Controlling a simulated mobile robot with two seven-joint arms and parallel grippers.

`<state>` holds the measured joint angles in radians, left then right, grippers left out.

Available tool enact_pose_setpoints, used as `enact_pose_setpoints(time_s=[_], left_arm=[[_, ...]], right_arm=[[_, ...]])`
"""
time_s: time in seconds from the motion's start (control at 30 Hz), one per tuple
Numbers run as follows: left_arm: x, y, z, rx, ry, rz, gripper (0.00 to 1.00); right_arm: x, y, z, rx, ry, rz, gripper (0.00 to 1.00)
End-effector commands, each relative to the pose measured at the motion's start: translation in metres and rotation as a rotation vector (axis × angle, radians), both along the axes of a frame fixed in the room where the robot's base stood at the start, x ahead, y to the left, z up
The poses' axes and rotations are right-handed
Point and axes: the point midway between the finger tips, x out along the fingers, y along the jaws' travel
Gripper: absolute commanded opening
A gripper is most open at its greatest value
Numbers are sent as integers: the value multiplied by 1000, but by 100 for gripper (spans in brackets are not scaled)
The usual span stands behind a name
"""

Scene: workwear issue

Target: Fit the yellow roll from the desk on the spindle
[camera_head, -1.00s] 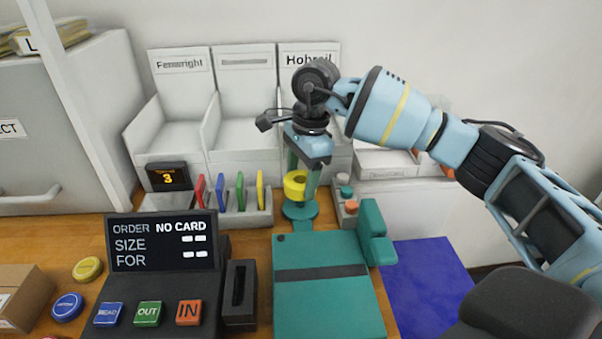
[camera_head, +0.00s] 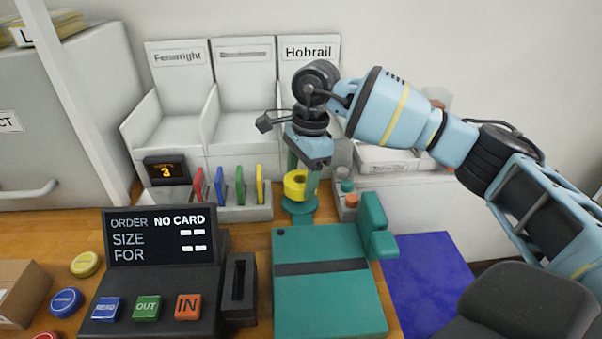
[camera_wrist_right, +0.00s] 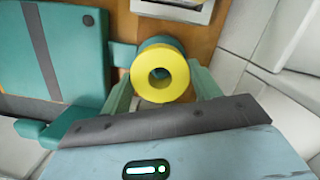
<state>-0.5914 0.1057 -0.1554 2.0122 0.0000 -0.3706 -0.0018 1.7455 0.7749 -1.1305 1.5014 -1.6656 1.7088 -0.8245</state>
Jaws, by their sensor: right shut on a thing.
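The yellow roll (camera_head: 295,184) is held between the teal fingers of my right gripper (camera_head: 301,176), near the back of the desk. In the right wrist view the roll (camera_wrist_right: 141,72) sits between the two fingers (camera_wrist_right: 163,92), its hole facing the camera. A round teal base (camera_head: 300,207) stands just below the roll, and teal also shows behind it in the wrist view. The spindle cannot be made out, so I cannot tell whether the roll is around it. My left gripper is not in view.
A teal machine (camera_head: 328,307) is in front of the roll. A holder with several coloured cards (camera_head: 220,213) is to its left, and a grey tray with round pieces (camera_head: 347,212) to its right. White bins (camera_head: 243,130) rise behind. An order console (camera_head: 152,275) stands left.

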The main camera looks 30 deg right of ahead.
Motion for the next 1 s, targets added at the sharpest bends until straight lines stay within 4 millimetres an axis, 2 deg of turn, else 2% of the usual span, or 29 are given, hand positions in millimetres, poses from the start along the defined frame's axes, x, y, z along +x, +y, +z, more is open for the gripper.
enact_pose_setpoints(time_s=[1.0], left_arm=[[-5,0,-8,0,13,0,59]], right_arm=[[0,0,-18,1,0,0,39]])
